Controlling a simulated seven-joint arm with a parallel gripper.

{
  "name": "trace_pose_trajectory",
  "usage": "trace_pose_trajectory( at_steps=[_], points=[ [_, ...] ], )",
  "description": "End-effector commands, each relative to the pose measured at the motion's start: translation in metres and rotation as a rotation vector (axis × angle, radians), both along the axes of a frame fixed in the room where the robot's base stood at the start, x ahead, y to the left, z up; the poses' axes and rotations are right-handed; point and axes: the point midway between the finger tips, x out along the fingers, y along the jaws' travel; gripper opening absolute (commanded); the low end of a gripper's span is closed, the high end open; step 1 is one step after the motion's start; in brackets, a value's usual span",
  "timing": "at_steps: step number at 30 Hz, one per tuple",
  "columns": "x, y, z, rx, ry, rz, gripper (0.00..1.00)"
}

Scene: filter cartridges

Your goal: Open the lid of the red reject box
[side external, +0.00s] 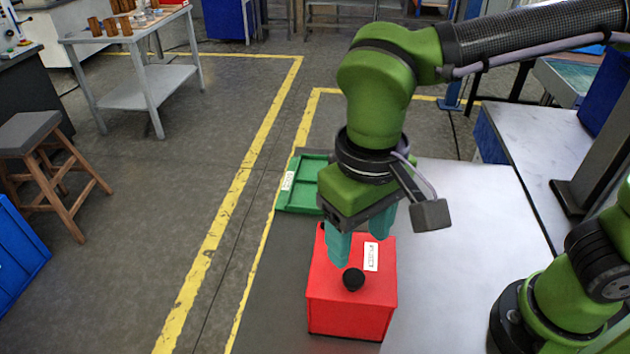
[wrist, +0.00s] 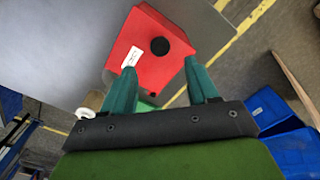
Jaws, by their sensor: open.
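The red reject box (side external: 350,318) stands on the table with its lid (side external: 322,285) down. A round black knob (side external: 353,279) and a white label (side external: 371,257) are on the lid. The wrist view shows the red lid (wrist: 163,75) with the knob (wrist: 160,45) and label too. My gripper (side external: 358,248) is open and empty, with its teal fingers pointing down above the rear part of the lid. In the wrist view, my gripper (wrist: 159,66) has its fingertips apart on either side of the box's picture. I cannot tell whether the fingers touch the lid.
A green divided tray (side external: 306,185) lies behind the box, partly hidden by my gripper. The pale table top (side external: 460,230) to the right of the box is clear. A wooden stool (side external: 40,150) and a grey trolley (side external: 130,75) stand on the floor at left.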

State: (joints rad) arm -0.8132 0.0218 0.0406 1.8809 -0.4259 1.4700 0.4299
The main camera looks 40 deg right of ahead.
Motion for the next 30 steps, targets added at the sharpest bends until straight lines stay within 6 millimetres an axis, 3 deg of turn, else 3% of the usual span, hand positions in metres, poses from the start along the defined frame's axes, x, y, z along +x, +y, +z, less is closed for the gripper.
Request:
trace_pose_trajectory(
  at_steps=[3,9,15,23,24,30],
  points=[
    [-0.001,0.000,-0.027,-0.004,0.004,0.002,0.59],
    [0.000,0.000,-0.059,-0.003,0.002,0.000,0.59],
    [0.000,0.000,-0.073,0.000,0.001,0.001,0.59],
    [0.000,0.000,-0.074,0.000,0.000,0.000,0.59],
    [0.000,0.000,-0.074,0.000,0.000,0.000,0.57],
    [0.000,0.000,-0.074,0.000,0.000,0.001,0.27]
  ],
)
